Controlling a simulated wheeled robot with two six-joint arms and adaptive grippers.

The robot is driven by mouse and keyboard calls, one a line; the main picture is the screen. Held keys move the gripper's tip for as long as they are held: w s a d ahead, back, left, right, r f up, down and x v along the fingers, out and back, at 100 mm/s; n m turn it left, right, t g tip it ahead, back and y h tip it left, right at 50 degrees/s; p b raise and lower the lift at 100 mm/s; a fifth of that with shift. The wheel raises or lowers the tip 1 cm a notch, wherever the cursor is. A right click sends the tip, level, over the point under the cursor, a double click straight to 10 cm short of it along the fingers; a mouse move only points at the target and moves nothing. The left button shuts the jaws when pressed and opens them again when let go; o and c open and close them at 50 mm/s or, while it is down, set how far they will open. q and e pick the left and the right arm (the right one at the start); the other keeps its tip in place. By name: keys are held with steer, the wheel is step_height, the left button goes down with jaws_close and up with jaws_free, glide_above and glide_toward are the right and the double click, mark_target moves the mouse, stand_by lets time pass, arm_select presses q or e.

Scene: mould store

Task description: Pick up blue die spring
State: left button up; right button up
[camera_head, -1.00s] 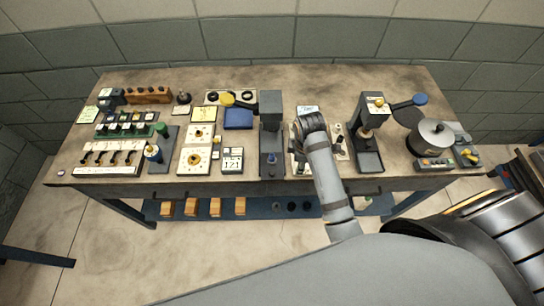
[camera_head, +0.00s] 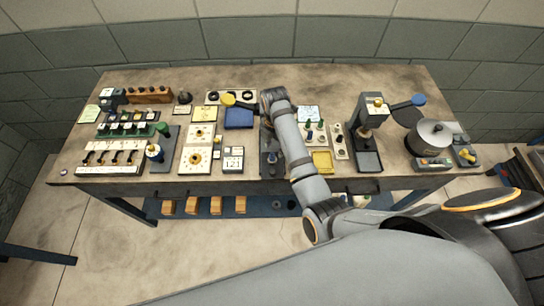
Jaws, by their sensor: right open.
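My right arm reaches in from the lower right over the workbench (camera_head: 330,82). Its right gripper (camera_head: 270,98) is over the head of the left-hand press, whose dark base (camera_head: 270,168) shows below. The gripper is open; its fingertips are largely hidden behind the wrist. A small dark-blue piece (camera_head: 272,157) stands on that base, left of my forearm; it is too small to tell whether it is the blue die spring. My left gripper is not in view.
A second press (camera_head: 369,160) with a blue-knobbed lever and a round metal pot (camera_head: 434,138) stand to the right. A blue box (camera_head: 239,118), white dial plates and a yellow tray (camera_head: 322,162) lie nearby. The back of the bench is mostly clear.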

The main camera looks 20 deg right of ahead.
mark_target(272, 154)
steer(key=shift+a+f, duration=0.1)
steer(key=shift+f, duration=0.1)
steer(key=f, duration=0.1)
steer(key=f+p, duration=0.2)
steer(key=f, duration=0.1)
steer(key=shift+a, duration=0.3)
steer(key=shift+f, duration=0.4)
jaws_close()
